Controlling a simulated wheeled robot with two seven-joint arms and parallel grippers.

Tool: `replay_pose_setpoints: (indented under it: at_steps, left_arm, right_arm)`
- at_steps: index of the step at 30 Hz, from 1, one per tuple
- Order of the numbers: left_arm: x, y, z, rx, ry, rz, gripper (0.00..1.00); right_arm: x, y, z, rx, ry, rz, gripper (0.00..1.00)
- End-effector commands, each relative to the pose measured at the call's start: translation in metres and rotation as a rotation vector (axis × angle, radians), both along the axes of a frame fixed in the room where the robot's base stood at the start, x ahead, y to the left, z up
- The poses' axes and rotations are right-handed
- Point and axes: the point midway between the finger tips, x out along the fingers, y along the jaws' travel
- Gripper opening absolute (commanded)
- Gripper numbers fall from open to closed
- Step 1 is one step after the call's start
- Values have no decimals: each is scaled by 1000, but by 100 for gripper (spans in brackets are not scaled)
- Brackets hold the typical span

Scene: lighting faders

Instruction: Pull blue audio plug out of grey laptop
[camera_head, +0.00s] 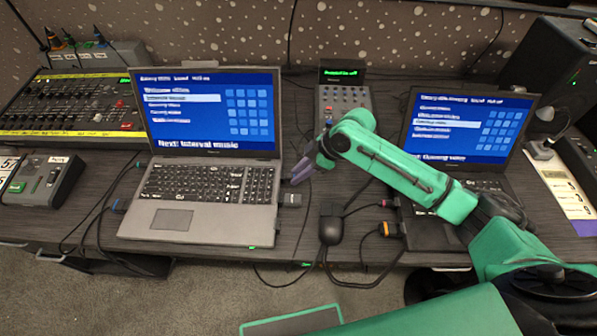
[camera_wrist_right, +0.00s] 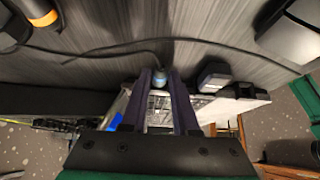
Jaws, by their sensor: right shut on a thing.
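The grey laptop (camera_head: 208,152) stands open at the left middle of the desk. My right gripper (camera_head: 303,172) is at its right side edge, beside the keyboard. In the right wrist view, the fingers of my right gripper (camera_wrist_right: 159,75) are closed around a blue plug (camera_wrist_right: 158,86) with a dark cable. The grey laptop's keyboard (camera_wrist_right: 159,105) shows between and behind the fingers. The fingers hide the plug in the head view, and I cannot tell how far it sits in its socket. My left gripper is not in view.
A dark adapter (camera_head: 290,200) sticks out of the grey laptop's right side, close to the gripper. Loose cables and a black box (camera_head: 331,229) lie between the laptops. A second laptop (camera_head: 466,127) is under my right arm. A small console (camera_head: 343,98) stands behind.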

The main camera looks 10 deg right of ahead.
Motion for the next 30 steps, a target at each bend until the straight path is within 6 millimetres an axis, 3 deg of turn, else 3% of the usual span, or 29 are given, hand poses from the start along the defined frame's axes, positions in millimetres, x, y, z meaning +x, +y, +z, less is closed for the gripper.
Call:
replay_pose_setpoints:
  at_steps: [21,30]
  left_arm:
    - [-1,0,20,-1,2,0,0]
    - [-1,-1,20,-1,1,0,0]
  right_arm:
    - [-10,-40,1,-1,1,-2,0]
    - [-11,-44,0,0,0,0,0]
